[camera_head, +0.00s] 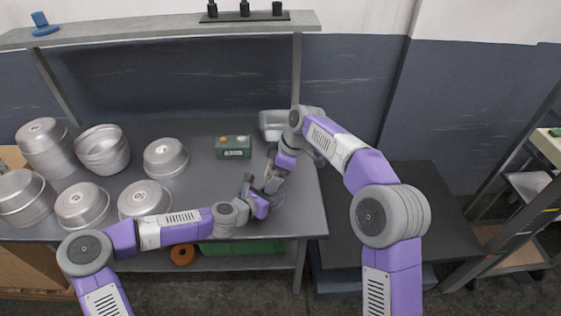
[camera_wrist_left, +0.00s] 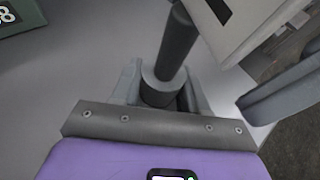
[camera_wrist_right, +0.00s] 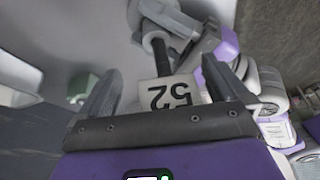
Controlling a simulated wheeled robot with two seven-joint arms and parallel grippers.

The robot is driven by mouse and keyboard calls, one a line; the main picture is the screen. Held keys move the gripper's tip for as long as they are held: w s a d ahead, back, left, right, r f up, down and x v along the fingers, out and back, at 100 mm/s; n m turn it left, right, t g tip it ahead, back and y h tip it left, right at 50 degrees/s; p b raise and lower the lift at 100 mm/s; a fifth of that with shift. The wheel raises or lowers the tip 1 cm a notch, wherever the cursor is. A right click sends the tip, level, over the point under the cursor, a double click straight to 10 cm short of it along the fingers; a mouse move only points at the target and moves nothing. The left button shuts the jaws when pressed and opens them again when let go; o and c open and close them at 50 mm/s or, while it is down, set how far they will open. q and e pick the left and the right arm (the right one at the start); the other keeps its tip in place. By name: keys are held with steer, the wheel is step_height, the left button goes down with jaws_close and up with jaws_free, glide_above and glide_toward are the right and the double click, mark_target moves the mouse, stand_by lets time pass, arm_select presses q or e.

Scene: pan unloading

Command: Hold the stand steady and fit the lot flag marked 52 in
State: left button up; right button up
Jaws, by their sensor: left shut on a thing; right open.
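The stand (camera_wrist_left: 174,50), a dark post with a round base collar, shows in the left wrist view. My left gripper (camera_wrist_left: 163,88) is shut on it low down, and it also shows in the head view (camera_head: 251,187). The white lot flag marked 52 (camera_wrist_right: 169,95) is at the far end of the post, its number upside down in the right wrist view. It also shows at the upper right of the left wrist view (camera_wrist_left: 245,28). My right gripper (camera_wrist_right: 163,82) is open, a finger on each side of the flag. In the head view both grippers largely hide stand and flag.
A green box (camera_head: 233,141) with a label stands behind the grippers on the grey table. Several metal pans (camera_head: 101,150) fill the table's left side, and a metal container (camera_head: 272,124) stands at the back right. A shelf (camera_head: 150,33) runs above.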

arm_select(q)
steer(key=shift+s+f, duration=0.1)
steer(key=shift+f, duration=0.2)
arm_select(e)
steer(key=v, duration=1.1)
arm_select(q)
steer(key=o, duration=1.2)
steer(key=shift+a, duration=0.1)
